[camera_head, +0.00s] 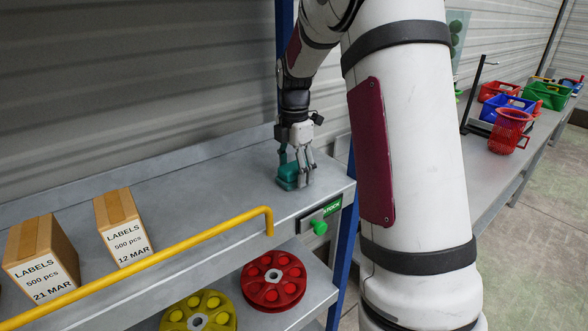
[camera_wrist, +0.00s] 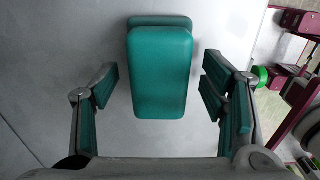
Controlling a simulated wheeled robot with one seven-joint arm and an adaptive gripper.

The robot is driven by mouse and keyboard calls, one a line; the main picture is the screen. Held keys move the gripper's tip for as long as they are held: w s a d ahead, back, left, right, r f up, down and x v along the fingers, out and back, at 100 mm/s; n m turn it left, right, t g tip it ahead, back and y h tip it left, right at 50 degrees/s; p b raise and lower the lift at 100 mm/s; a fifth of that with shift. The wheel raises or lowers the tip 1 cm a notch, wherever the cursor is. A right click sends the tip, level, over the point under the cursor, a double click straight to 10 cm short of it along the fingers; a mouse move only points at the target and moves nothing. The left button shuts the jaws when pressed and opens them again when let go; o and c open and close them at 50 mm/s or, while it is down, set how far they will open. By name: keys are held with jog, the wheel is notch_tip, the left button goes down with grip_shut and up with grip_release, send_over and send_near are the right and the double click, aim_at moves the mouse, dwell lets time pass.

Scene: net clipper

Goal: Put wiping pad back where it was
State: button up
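The wiping pad (camera_head: 287,174) is a teal block on the grey upper shelf (camera_head: 215,188), near its right end. In the wrist view the pad (camera_wrist: 160,72) lies between and a little beyond my fingertips, with a clear gap on both sides. My gripper (camera_head: 297,170) points down at the pad from above and partly covers it in the head view. In the wrist view my gripper (camera_wrist: 157,88) is open, its teal-lined fingers wide apart and empty.
Two label boxes (camera_head: 43,262) (camera_head: 124,228) stand on the shelf's left part. A yellow rail (camera_head: 150,263) runs along its front, and a green knob (camera_head: 319,227) is on its right front edge. Red (camera_head: 273,281) and yellow (camera_head: 199,314) reels lie below. Baskets (camera_head: 510,131) stand on the right bench.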

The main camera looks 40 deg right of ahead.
aim_at(294, 166)
jog(key=shift+r, duration=0.1)
notch_tip(294, 166, up, 7)
jog(key=shift+f+b, duration=0.15)
jog(key=shift+b, duration=0.25)
jog(key=shift+r, duration=0.35)
jog(key=s+a+r+m+t, duration=0.2)
jog(key=s+a+r+m, duration=0.1)
jog(key=s+a+m, duration=0.4)
jog(key=s+a+r+m+t, duration=0.2)
jog(key=s+a+r+m, duration=0.25)
jog(key=s+a, duration=0.45)
jog(key=s+a+f+m+t, duration=0.1)
jog(key=s+a+f+m, duration=0.2)
jog(key=s+m, duration=0.4)
jog(key=shift+s+a+f, duration=0.35)
jog(key=shift+s+f, duration=0.05)
jog(key=shift+s, duration=0.4)
jog(key=shift+d, duration=0.1)
